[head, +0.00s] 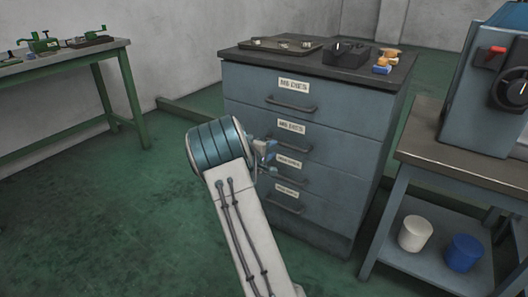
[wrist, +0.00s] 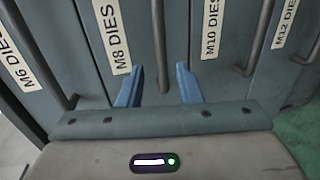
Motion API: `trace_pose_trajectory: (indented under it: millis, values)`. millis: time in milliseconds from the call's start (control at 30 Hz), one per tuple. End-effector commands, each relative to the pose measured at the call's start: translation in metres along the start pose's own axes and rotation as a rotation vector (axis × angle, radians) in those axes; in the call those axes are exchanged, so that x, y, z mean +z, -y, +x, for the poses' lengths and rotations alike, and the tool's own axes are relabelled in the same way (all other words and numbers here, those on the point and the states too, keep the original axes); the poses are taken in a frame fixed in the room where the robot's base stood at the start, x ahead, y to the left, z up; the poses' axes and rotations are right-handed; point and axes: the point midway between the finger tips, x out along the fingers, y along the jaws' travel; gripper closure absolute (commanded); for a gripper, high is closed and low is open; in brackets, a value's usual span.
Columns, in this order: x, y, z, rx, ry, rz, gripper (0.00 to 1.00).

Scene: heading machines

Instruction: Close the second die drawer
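The second die drawer, labelled M8 DIES (head: 318,150), is in the grey-blue cabinet in the head view. Its front looks nearly level with the others; I cannot tell whether it stands out slightly. The M8 drawer front (wrist: 105,70) also shows turned on its side in the wrist view, with its bar handle (wrist: 159,45). My gripper (wrist: 157,80) is open, with two blue fingers apart. The handle's end appears between the fingers; I cannot tell whether they reach around it. In the head view my gripper (head: 265,155) is at the cabinet front, partly hidden by my wrist.
The M6 drawer (head: 250,90) is above, and the M10 (head: 325,185) and M12 drawers are below. A tray and small parts lie on the cabinet top (head: 385,80). A machine bench (head: 445,150) stands close on the right, a green table (head: 80,60) at left. Floor is clear at left.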

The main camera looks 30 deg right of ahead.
Motion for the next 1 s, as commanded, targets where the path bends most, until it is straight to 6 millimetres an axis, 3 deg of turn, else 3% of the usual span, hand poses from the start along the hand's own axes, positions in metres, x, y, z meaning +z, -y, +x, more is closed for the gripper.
trace_pose_trajectory:
  millis: [100, 300, 867, 1000]
  values:
    - [0.000, -0.002, -0.025, -0.001, -0.001, -0.002, 0.68]
    - [0.000, -0.001, -0.046, 0.000, 0.000, 0.000, 0.68]
    - [0.000, 0.000, -0.050, 0.000, 0.001, -0.001, 0.68]
    - [0.005, -0.013, -0.055, -0.011, 0.017, 0.014, 0.68]
